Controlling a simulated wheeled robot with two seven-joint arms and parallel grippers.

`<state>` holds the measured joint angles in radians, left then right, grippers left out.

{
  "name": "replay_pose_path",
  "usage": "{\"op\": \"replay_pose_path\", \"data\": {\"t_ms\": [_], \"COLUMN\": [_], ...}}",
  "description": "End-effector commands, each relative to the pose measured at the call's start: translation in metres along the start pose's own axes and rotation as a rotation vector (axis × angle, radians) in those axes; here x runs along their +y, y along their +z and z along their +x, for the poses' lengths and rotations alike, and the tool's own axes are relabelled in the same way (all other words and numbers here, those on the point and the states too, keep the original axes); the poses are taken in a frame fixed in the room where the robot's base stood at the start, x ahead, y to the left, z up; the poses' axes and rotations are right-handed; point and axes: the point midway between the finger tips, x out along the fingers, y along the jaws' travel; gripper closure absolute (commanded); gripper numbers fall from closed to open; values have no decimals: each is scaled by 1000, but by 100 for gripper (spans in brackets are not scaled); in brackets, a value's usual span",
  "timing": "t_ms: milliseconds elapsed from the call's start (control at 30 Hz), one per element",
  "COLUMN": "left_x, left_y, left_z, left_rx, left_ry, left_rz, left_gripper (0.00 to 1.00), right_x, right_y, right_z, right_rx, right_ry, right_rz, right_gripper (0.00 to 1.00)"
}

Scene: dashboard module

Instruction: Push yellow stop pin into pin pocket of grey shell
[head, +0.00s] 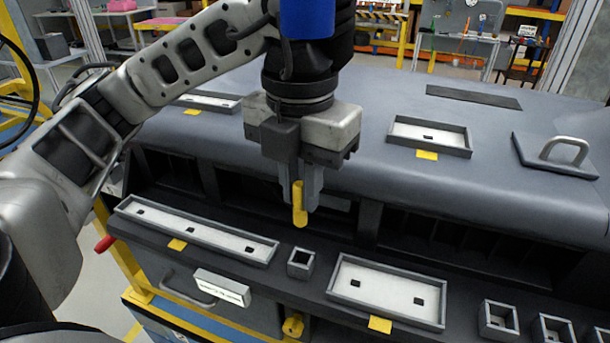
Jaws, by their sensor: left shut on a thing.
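My left gripper (304,195) points down above the front ledge of the grey dashboard shell (375,100). It is shut on the yellow stop pin (299,204), which hangs upright between the fingers with its lower end showing. Below the pin is a small square grey socket (301,263) on the ledge. The pin appears apart from it. I cannot tell which opening is the pin pocket. My right gripper is not in view.
A long white-floored tray (200,230) lies left of the socket and another tray (385,290) lies right. Several square sockets (497,320) line the right front. A plate with a handle (565,150) sits at the right. A yellow knob (293,325) is below the ledge.

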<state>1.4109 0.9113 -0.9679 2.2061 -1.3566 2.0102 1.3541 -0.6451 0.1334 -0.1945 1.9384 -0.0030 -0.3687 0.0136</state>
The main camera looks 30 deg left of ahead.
Motion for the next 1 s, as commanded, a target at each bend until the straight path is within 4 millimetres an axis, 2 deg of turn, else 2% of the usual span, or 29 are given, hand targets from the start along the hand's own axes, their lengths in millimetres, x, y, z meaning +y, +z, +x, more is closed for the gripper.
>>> {"op": "replay_pose_path", "data": {"t_ms": [233,500,800,1000], "left_x": [0,0,0,0], "left_y": [2,1,2,2], "left_z": [0,24,50,58], "left_rx": [0,1,0,-1], "left_ry": [0,0,0,0], "left_rz": [2,4,4,4], "left_gripper": [100,100,100,100], "right_x": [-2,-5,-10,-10], "right_y": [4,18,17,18], "right_z": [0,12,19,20], "right_rx": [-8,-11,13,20], "right_ry": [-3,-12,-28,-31], "right_rz": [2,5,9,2], "right_gripper": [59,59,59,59]}}
